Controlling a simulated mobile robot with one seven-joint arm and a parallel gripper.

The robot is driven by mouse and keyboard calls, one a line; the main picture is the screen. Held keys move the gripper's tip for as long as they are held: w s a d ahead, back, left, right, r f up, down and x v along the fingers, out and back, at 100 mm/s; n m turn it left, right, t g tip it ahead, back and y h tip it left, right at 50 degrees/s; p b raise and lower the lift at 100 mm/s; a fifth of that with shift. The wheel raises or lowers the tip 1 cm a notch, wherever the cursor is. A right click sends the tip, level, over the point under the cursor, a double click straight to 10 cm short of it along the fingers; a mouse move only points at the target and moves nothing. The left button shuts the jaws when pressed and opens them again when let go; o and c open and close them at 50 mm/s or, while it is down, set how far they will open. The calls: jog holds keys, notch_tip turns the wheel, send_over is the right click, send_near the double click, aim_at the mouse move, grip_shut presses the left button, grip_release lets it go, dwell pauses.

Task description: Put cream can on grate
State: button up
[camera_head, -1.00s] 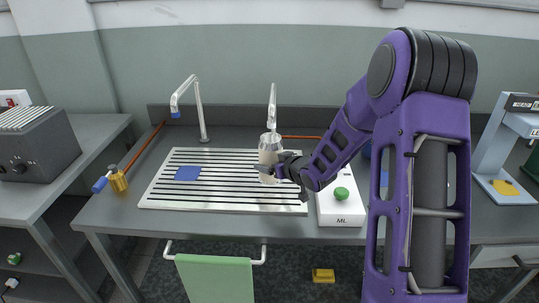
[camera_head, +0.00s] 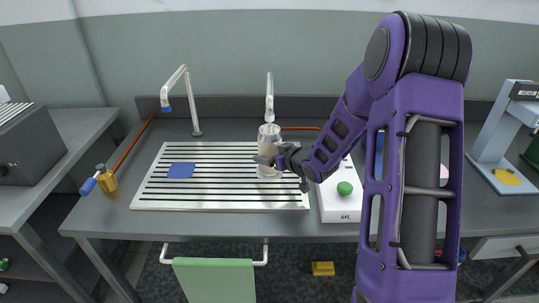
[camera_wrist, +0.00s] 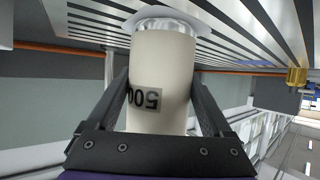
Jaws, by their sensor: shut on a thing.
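My gripper (camera_head: 268,160) is shut on the cream can (camera_head: 269,138), a cream-coloured cylinder with a shiny end. In the wrist view the can (camera_wrist: 160,70) sits between both fingers, with a label reading "500" upside down. The grate (camera_head: 225,200) is a silver slatted panel set in the grey bench. The can is upright over the right part of the grate. I cannot tell whether its base touches the slats.
A white ML box (camera_head: 341,202) with a green knob stands right of the grate. Two taps stand behind, the left one (camera_head: 194,105) curved. A brass valve (camera_head: 106,180) is at the bench's left.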

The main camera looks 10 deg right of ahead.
jog(key=o, duration=1.3)
jog(key=shift+r, duration=0.1)
jog(key=shift+s+d+r, duration=0.15)
jog(key=shift+s+r, duration=0.05)
jog(key=shift+s, duration=0.05)
jog(key=p+v, duration=0.2)
jog(key=v, duration=0.9)
jog(key=shift+s, duration=0.2)
